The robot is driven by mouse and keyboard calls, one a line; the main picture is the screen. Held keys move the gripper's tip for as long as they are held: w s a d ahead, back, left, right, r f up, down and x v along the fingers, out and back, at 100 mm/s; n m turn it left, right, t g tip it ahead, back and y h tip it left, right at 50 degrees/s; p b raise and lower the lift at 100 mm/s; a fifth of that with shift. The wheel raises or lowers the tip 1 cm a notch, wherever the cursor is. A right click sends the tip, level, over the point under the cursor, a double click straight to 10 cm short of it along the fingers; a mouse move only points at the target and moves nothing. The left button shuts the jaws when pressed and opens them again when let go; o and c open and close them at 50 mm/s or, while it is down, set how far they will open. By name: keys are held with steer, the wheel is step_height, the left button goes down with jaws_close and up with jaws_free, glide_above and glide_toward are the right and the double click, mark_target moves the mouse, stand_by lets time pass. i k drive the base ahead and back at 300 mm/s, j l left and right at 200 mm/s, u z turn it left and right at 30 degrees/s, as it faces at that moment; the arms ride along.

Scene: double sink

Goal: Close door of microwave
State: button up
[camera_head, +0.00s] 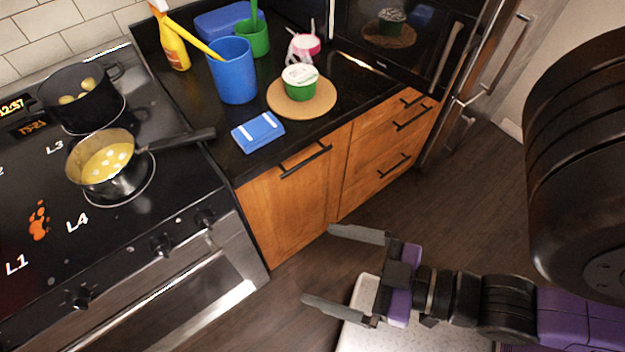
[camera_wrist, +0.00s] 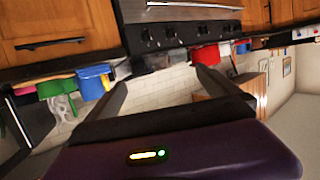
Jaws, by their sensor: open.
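A dark glass-fronted appliance, which looks like the microwave (camera_head: 405,62), stands at the back right of the counter in the head view. Its front reflects the green tub, and a steel upright handle (camera_head: 446,55) is on its right side. The frame cuts off its top, and I cannot tell how far its door stands open. My gripper (camera_head: 318,266) is open and empty, low over the floor in front of the cabinets. It is well apart from the microwave and points left. Its two spread fingers also show in the wrist view (camera_wrist: 158,78).
The stove (camera_head: 135,205) is at left with a black pot (camera_head: 75,112) and a saucepan (camera_head: 105,165). A blue cup (camera_head: 232,75), a green tub (camera_head: 300,90) on a round board and a blue box (camera_head: 257,132) occupy the counter. A tall steel-handled unit (camera_head: 487,60) stands right; floor between is clear.

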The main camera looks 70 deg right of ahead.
mark_target(423, 45)
steer(key=z, duration=1.55)
steer(key=k+u, duration=0.45)
steer(key=k, duration=0.05)
